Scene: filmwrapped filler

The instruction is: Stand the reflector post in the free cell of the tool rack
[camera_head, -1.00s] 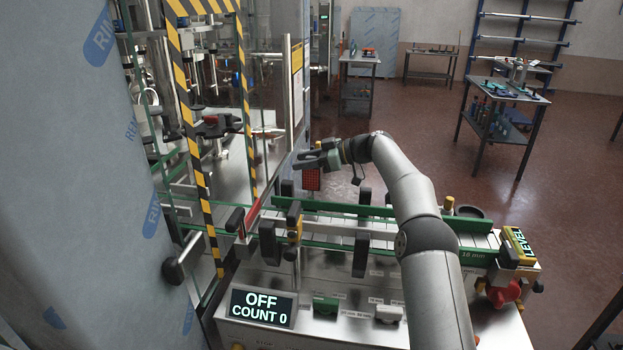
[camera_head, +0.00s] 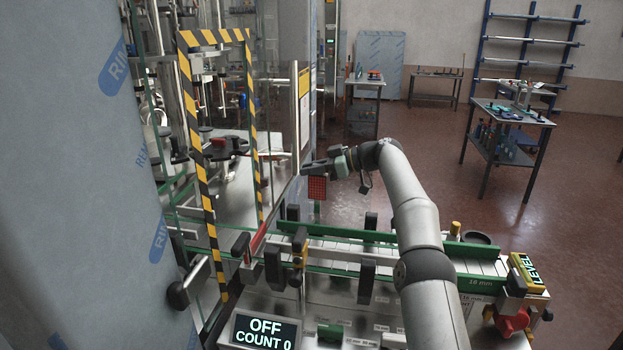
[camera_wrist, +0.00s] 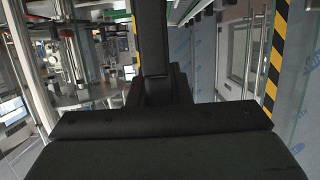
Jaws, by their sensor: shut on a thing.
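The reflector post shows as a red, dotted reflector face (camera_head: 317,187) just below my gripper (camera_head: 312,168) in the head view. My gripper is shut on it and holds it in the air, above the far side of the conveyor. The rest of the post is hard to make out. In the wrist view the dark gripper body (camera_wrist: 150,130) fills the lower middle, and the red face is not seen there. I cannot pick out the tool rack or its free cell for certain.
The conveyor (camera_head: 450,262) with green rails and black brackets lies below my arm. A glass machine enclosure with a yellow-black striped frame (camera_head: 203,165) stands left of the gripper. A table with bottles (camera_head: 510,112) stands at right. Open red-brown floor (camera_head: 425,150) lies between.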

